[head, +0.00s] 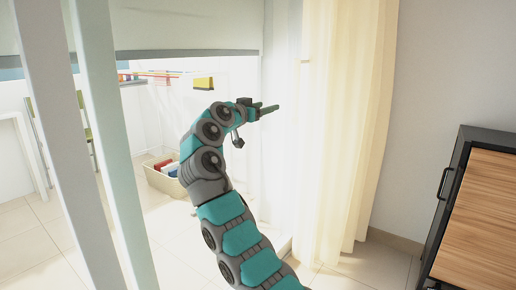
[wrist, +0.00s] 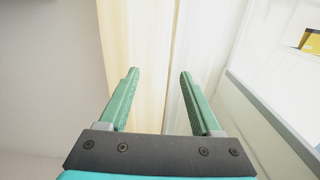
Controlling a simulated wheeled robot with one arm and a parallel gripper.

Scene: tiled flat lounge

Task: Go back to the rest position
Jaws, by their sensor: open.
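My gripper (head: 268,110) is at the end of my raised teal and grey arm, near the middle of the head view. It points to the right, in front of the pale curtain. In the wrist view my gripper (wrist: 158,85) shows two green fingers set well apart, with nothing between them. The cream curtain (wrist: 150,40) fills the space beyond the fingers. I cannot tell how far the fingertips are from the curtain.
A cream curtain (head: 340,120) hangs right of my arm. A dark cabinet with wooden front (head: 480,215) stands at the right. A basket (head: 165,178) with coloured items sits on the tiled floor behind my arm. A white post (head: 62,130) rises at the left.

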